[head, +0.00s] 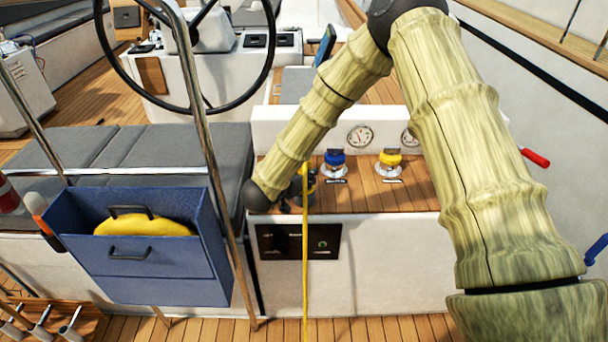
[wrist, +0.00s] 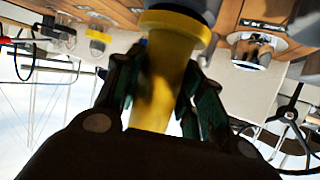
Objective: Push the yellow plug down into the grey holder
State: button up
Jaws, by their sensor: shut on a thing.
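The yellow plug (wrist: 160,85) stands between the two dark fingers of my gripper (wrist: 163,72) in the wrist view, which looks turned over. My gripper is shut on the plug. The plug's wider yellow collar meets the grey holder (wrist: 190,6) at the top edge of that view; how deep it sits is hidden. In the head view, my gripper (head: 304,184) is small and partly covered by my arm at the left end of the wooden counter.
A blue-topped fitting (head: 335,162) and a yellow-topped fitting (head: 390,162) stand to the right on the wooden counter (head: 425,195). A dark switch panel (head: 299,242) is below. A blue box (head: 150,262) hangs on the rail at left, and a steering wheel (head: 268,60) is behind.

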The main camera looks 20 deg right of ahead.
jog(key=shift+f, duration=0.45)
dwell(0.4)
jog(key=o, duration=1)
jog(key=shift+c, duration=0.2)
jog(key=shift+a, duration=0.1)
jog(key=p+v, duration=0.4)
jog(key=v, duration=0.7)
jog(key=shift+p, duration=0.3)
jog(key=shift+f, duration=0.15)
